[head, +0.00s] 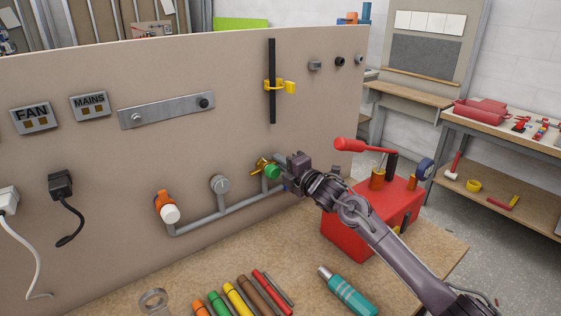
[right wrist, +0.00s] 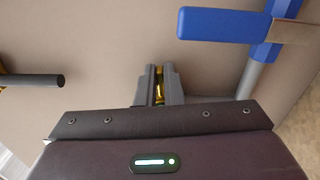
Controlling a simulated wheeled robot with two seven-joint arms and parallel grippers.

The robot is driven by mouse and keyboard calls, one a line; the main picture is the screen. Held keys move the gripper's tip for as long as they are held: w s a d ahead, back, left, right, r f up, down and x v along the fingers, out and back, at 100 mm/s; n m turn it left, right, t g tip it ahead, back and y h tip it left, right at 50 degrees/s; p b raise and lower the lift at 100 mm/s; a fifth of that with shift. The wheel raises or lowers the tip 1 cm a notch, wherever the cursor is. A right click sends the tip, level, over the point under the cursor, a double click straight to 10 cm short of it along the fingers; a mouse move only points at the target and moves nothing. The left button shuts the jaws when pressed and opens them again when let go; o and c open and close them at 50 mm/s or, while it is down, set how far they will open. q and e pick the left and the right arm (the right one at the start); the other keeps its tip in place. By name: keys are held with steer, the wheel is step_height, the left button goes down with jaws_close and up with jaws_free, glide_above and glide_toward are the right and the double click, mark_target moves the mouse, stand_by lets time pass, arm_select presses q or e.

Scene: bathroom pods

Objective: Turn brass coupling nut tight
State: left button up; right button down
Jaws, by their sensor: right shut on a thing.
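The brass coupling nut shows as a brass-coloured piece (right wrist: 159,88) between the two grey fingers of my right gripper (right wrist: 159,86) in the right wrist view. My right gripper is shut on it, and the fingers hide most of it. In the head view my right gripper (head: 284,163) is close against the panel at the right end of the grey pipe (head: 222,212). A brass-coloured part (head: 262,165) and a green round part (head: 272,171) show just left of it. My left gripper is not in view.
A blue lever handle (right wrist: 222,24) on a grey pipe is close to the fingers at upper right in the wrist view. Coloured tubes (head: 237,298) and a teal tool (head: 349,292) lie on the bench.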

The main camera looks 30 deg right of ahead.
steer(key=shift+f+m, duration=0.3)
steer(key=shift+m, duration=0.4)
steer(key=c, duration=1.6)
jaws_free()
steer(key=shift+d, duration=0.1)
steer(key=shift+o, duration=0.2)
steer(key=shift+s, duration=0.15)
steer(key=s+d+b, duration=0.1)
steer(key=s, duration=0.6)
steer(key=shift+s+b, duration=0.25)
steer(key=shift+b, duration=0.15)
steer(key=shift+f, duration=0.1)
